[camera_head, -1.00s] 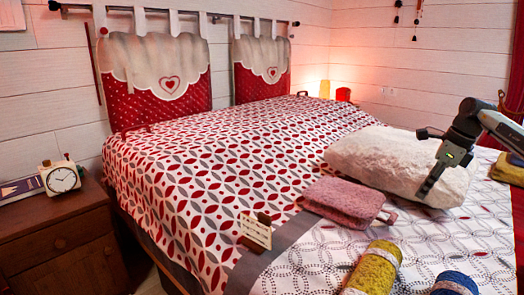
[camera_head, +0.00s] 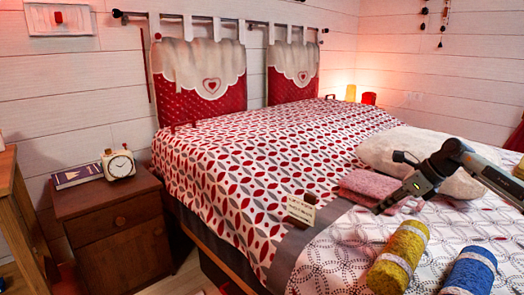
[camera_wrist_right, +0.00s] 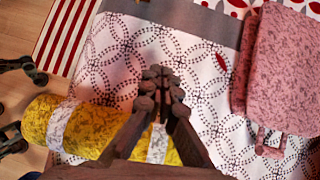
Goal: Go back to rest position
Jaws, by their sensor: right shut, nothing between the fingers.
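My right gripper (camera_head: 378,209) hangs over the near right part of the bed (camera_head: 330,248), in front of the folded pink cloth (camera_head: 352,196). Its dark fingers are together and hold nothing. In the right wrist view the closed fingertips (camera_wrist_right: 160,78) are over the white patterned cover. A yellow roll with a pale band (camera_wrist_right: 60,125) lies partly behind the fingers there, and the pink cloth (camera_wrist_right: 285,75) is to the right. My left gripper does not show in the head view.
A yellow roll (camera_head: 402,250) and a blue roll (camera_head: 472,272) lie on the bed's near side. A white pillow (camera_head: 395,147) lies behind the pink cloth. A small sign (camera_head: 301,212) stands left of it. A nightstand (camera_head: 110,215) with a clock (camera_head: 119,164) and books stands at left.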

